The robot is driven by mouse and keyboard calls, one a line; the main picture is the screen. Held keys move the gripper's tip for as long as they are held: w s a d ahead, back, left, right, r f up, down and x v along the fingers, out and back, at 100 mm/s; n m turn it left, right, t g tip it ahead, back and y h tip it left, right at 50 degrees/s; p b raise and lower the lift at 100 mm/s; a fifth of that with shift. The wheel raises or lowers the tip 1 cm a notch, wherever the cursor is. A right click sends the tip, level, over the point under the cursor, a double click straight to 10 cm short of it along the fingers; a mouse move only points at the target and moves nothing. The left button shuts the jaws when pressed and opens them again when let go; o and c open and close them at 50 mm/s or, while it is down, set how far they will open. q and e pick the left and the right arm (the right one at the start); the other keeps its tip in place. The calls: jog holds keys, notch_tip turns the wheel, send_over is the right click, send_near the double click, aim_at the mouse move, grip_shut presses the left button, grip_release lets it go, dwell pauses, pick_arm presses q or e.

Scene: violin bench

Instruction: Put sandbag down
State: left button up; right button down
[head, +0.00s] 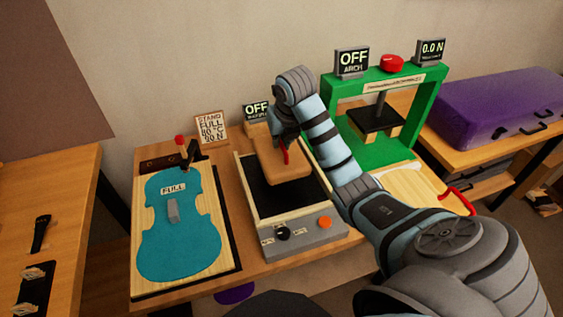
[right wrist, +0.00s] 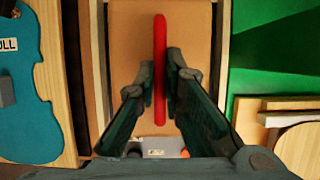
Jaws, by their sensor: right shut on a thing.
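The sandbag (head: 268,160) is a tan padded block with a red handle (head: 286,154). My right gripper (head: 284,142) is shut on that handle from above. In the right wrist view, the fingers (right wrist: 159,88) close on both sides of the red handle (right wrist: 160,40), with the tan sandbag (right wrist: 122,55) below. The sandbag is over the back part of a framed box with a black plate (head: 268,196). The plate's front half is bare. I cannot tell whether the sandbag touches the plate. My left gripper is not in view.
A blue violin-shaped piece (head: 165,245) lies on a pale board to the left. A green press frame (head: 340,125) stands right of the box, with a purple case (head: 500,105) beyond it. A knob and an orange button (head: 325,222) are on the box's front.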

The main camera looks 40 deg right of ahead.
aim_at(282, 158)
notch_tip(282, 158, down, 2)
jog(key=shift+f, duration=0.15)
jog(key=f, duration=0.3)
jog(key=shift+s+f, duration=0.25)
jog(key=shift+s, duration=0.05)
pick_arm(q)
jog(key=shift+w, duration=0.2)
pick_arm(e)
jog(key=shift+w+f, duration=0.2)
jog(key=shift+f, duration=0.15)
jog(key=c, duration=2.1)
grip_release()
jog(key=shift+f, duration=0.2)
jog(key=shift+c, duration=0.2)
jog(key=o, duration=0.4)
jog(key=shift+s+r, duration=0.15)
jog(key=shift+o, duration=0.2)
